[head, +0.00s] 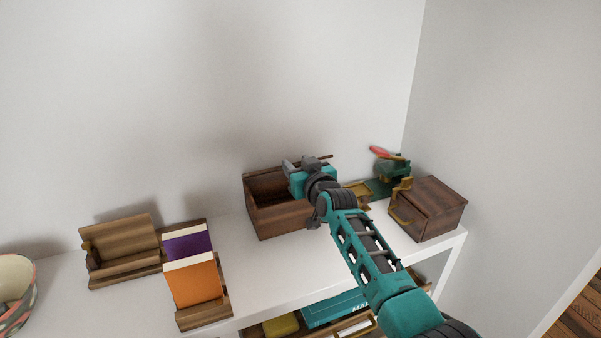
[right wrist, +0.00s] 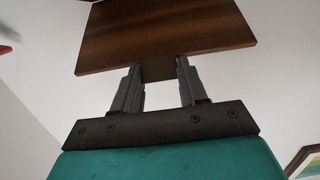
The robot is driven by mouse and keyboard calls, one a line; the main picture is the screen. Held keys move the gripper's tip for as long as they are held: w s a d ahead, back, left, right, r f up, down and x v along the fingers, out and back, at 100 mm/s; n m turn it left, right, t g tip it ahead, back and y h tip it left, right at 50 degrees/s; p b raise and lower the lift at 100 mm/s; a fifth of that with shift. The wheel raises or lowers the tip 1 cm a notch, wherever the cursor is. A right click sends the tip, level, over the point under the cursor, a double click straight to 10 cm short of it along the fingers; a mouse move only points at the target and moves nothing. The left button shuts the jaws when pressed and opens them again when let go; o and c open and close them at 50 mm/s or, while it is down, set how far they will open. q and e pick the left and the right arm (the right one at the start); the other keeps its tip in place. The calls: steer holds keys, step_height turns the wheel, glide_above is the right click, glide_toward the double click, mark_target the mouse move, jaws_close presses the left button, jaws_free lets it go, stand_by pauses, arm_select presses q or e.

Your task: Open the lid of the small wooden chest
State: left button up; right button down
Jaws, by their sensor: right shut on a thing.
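The small wooden chest (head: 282,221) stands on the white shelf top against the wall, its dark interior partly showing from above. Its lid is raised; in the head view only a thin brown edge (head: 325,157) shows behind my right gripper (head: 298,165). In the right wrist view the lid (right wrist: 165,35) is a broad brown board with a small tab at its lower edge. My right gripper (right wrist: 158,67) is shut on that tab, one finger on each side. My gripper and wrist hide the right part of the chest opening. My left gripper is not in view.
A wooden box with a brass handle (head: 430,207) and a green object (head: 391,168) stand to the right. A wooden stand (head: 120,245), orange and purple books (head: 192,280) and a patterned bowl (head: 14,290) are left. The shelf is clear between books and chest.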

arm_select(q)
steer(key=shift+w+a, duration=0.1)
arm_select(e)
steer(key=shift+w+a+r, duration=0.1)
steer(key=shift+w+r, duration=0.2)
steer(key=shift+r, duration=0.05)
steer(key=c, duration=0.6)
jaws_free()
steer(key=shift+f, duration=0.2)
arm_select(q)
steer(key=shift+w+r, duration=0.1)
arm_select(e)
steer(key=shift+s, duration=0.1)
steer(key=shift+s+d+p, duration=0.2)
steer(key=shift+s+p, duration=0.2)
steer(key=shift+s, duration=0.1)
arm_select(q)
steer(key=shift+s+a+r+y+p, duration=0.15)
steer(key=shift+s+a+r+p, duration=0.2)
steer(key=shift+p, duration=0.3)
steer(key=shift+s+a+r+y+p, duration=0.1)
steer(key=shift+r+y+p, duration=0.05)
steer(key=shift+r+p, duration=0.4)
arm_select(e)
steer(key=v, duration=1.1)
steer(key=shift+s, duration=0.3)
